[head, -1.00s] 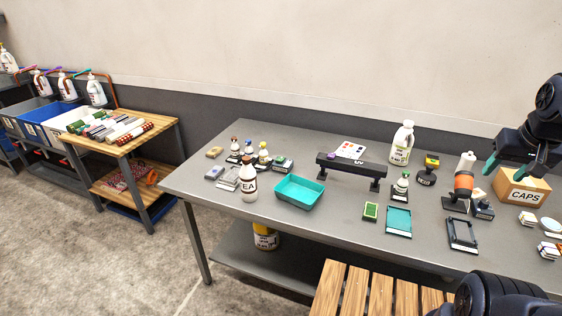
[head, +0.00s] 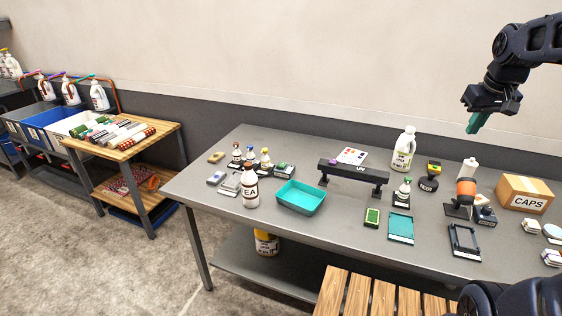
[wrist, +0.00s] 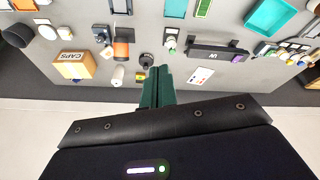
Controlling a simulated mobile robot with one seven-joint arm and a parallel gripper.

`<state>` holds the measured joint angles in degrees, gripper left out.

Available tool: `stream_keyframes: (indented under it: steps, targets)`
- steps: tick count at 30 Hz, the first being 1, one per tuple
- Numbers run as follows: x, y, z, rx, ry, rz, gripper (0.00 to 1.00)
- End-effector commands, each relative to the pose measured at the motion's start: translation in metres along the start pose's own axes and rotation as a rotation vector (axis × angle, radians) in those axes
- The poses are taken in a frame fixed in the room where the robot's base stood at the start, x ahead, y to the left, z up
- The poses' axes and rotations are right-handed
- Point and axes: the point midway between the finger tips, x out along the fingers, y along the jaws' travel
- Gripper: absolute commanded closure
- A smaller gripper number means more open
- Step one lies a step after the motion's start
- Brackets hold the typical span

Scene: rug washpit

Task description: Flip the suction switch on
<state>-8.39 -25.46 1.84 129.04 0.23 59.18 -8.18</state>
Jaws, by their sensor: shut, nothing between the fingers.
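My gripper (head: 473,124) is shut and empty, its teal fingers pointing down above the back right of the grey table (head: 330,238). In the wrist view the fingers (wrist: 157,86) are together. An orange and black device with a white top (head: 466,186) stands on the table below my gripper; it also shows in the wrist view (wrist: 122,50). A small dark box (head: 485,215) sits beside its base and may carry the suction switch. I cannot make out a switch lever or its position. My gripper is apart from both.
A cardboard CAPS box (head: 525,194) stands right of the device. A black frame (head: 464,241) lies in front. The air around my gripper is clear.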

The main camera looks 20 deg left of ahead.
Motion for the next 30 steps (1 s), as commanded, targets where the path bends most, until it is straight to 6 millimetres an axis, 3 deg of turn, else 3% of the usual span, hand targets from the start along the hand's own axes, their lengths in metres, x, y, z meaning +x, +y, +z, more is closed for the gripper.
stream_keyframes:
  steps: [17,30]
  targets:
    - [0.021,-0.063,-0.133,-0.287,-0.081,-0.066,1.00]
    - [0.058,-0.138,-0.220,-0.502,-0.137,-0.123,1.00]
